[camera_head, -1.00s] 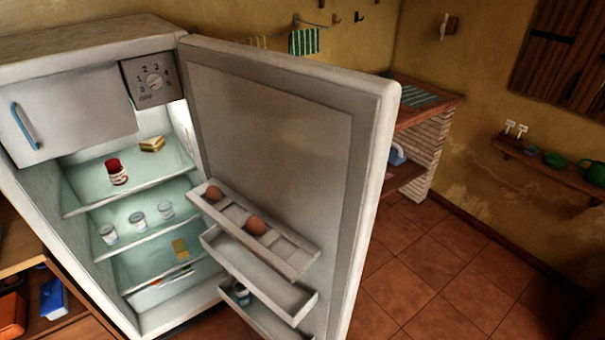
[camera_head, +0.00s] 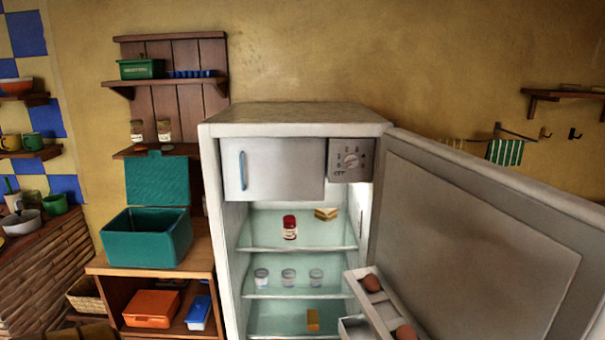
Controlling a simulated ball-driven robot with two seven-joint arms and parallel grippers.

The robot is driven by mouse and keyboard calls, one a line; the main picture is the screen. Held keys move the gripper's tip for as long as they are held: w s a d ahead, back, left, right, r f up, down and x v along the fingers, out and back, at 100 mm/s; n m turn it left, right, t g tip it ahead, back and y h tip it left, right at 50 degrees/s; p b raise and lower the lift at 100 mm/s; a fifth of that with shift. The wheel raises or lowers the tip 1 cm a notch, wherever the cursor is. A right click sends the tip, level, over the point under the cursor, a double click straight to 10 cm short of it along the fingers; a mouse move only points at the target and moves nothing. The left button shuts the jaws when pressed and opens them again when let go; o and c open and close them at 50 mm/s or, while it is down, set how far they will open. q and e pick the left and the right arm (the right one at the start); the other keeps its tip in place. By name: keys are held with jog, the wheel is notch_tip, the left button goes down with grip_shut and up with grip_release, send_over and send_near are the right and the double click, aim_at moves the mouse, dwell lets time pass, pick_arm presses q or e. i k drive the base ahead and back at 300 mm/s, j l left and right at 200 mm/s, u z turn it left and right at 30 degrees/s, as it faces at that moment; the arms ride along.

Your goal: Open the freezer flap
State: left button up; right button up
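The freezer flap (camera_head: 286,170) is a grey-white panel at the top left inside the fridge (camera_head: 212,240). It is closed, and a blue vertical handle (camera_head: 242,170) sits near its left edge. A control dial (camera_head: 351,160) is to its right. The fridge door (camera_head: 475,235) stands wide open, swung to the right. Neither of my grippers shows in the head view.
Inside the fridge are a red-lidded jar (camera_head: 290,228), a sandwich (camera_head: 326,214) and several small cups on shelves. Eggs sit in the door rack (camera_head: 370,300). An open teal box (camera_head: 147,238) stands on the wooden shelf unit at left. The space before the flap looks clear.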

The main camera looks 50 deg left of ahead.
aim_at(253, 169)
jog(key=u, duration=1.6)
